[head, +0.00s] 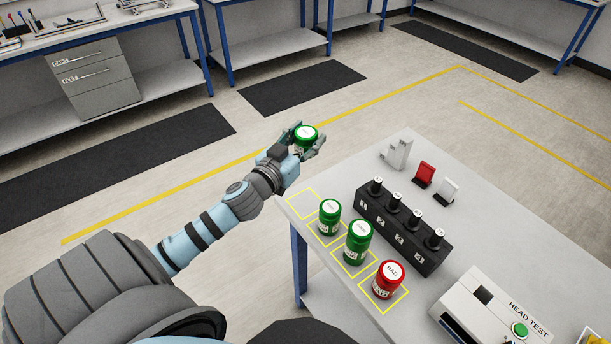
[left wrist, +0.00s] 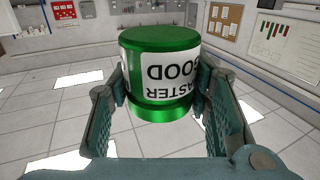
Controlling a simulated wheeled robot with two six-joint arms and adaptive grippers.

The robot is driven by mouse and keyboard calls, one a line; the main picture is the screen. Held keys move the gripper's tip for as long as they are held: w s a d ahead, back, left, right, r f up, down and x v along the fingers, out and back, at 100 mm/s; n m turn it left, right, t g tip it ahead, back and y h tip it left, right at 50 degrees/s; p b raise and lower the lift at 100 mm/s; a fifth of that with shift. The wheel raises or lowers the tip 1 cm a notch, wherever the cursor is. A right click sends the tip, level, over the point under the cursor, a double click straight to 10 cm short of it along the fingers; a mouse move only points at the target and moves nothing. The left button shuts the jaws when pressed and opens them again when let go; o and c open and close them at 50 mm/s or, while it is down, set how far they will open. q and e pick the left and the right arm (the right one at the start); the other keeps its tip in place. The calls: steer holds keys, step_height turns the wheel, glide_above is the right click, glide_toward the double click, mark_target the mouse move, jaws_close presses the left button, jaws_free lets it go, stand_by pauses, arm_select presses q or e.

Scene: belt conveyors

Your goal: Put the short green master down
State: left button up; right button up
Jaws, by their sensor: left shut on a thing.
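A green master (head: 306,132) with a white label is held in my left gripper (head: 304,141), above and beyond the far left corner of the table. In the left wrist view the green master (left wrist: 160,75) sits between the two fingers of the left gripper (left wrist: 165,110); its label reads "MASTER GOOD" upside down. An empty yellow outlined square (head: 303,204) lies at the table's left corner. Two other green masters, one nearer the corner (head: 329,217) and one in the middle (head: 357,243), and a red "BAD" master (head: 388,280) stand on yellow squares in a row. My right gripper is not in view.
Floor lies open beyond the table's left edge.

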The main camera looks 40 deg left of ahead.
arm_select(q)
step_height(320, 180, down, 20)
steer(key=b, duration=1.3)
steer(key=shift+b, duration=0.3)
steer(key=shift+r, duration=0.15)
steer(key=o, duration=0.9)
steer(key=shift+f, duration=0.2)
steer(key=o, duration=0.5)
steer(key=shift+r, duration=0.1)
